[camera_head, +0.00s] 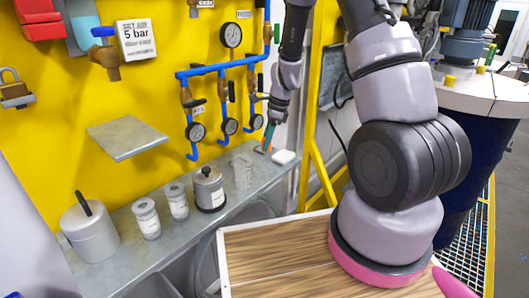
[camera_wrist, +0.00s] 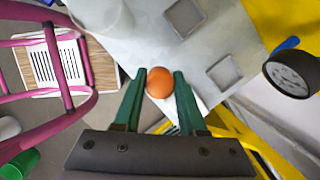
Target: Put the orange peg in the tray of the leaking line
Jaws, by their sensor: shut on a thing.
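My gripper (camera_wrist: 160,84) has its green fingers shut on the orange peg (camera_wrist: 159,82), whose round orange end shows between the fingertips. In the head view my gripper (camera_head: 268,140) is low over the right end of the grey shelf (camera_head: 228,205), and a bit of orange shows at its tip. In the wrist view two small square trays, one upper (camera_wrist: 184,17) and one to the right (camera_wrist: 224,72), lie on the shelf beyond the peg. Both look empty. I cannot tell which line leaks; the gauge needles are too small to read.
Blue pipes (camera_head: 220,69) with three lower gauges (camera_head: 229,126) hang on the yellow wall above the shelf.

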